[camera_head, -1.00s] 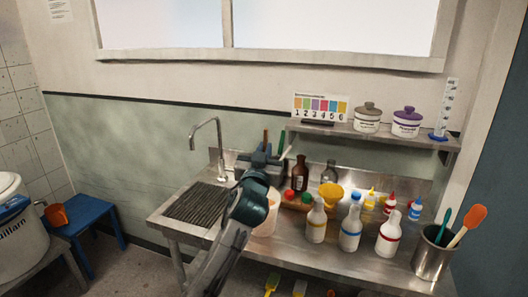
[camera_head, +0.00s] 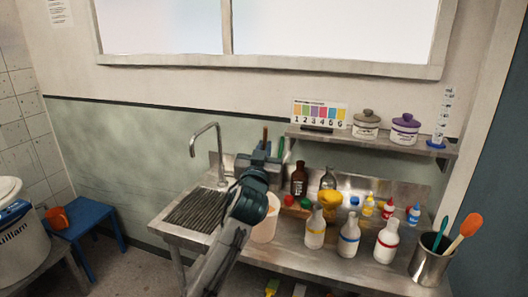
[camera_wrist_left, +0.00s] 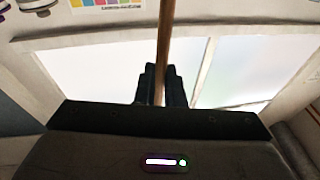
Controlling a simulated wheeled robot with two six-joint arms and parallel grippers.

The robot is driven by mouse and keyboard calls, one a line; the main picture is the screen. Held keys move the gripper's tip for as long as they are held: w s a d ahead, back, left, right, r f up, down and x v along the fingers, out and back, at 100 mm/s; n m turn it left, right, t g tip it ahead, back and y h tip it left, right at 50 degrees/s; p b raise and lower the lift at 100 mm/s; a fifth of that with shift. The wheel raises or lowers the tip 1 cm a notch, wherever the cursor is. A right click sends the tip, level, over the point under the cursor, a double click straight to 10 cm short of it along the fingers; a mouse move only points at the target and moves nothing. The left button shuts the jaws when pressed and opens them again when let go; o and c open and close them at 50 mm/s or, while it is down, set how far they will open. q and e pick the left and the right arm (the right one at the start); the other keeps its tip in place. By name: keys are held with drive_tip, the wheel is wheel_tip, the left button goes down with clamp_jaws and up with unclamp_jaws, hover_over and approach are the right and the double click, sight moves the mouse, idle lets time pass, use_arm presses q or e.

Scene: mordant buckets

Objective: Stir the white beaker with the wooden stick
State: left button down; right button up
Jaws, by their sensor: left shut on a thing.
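My left gripper (camera_head: 262,158) is shut on the wooden stick (camera_head: 265,136), held upright above the metal counter. The stick also shows in the left wrist view (camera_wrist_left: 164,45), running up from between the closed fingers. A pale whitish container, likely the white beaker (camera_head: 266,228), stands on the counter below the gripper, partly hidden behind my left arm. The stick's lower end is hidden, so I cannot tell whether it is inside the beaker. My right gripper is not in view.
A sink with a dark drain grate (camera_head: 195,207) and a tap (camera_head: 219,150) lies left of the beaker. Several bottles, including a white one with a yellow band (camera_head: 315,232), stand to the right. A metal pot (camera_head: 428,265) holds utensils. A shelf (camera_head: 370,138) runs above.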

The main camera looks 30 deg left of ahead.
use_arm(q)
wheel_tip(320, 180, up, 8)
drive_tip(key=p, duration=0.5)
drive_tip(key=shift+p, duration=0.4)
drive_tip(key=shift+f, duration=0.1)
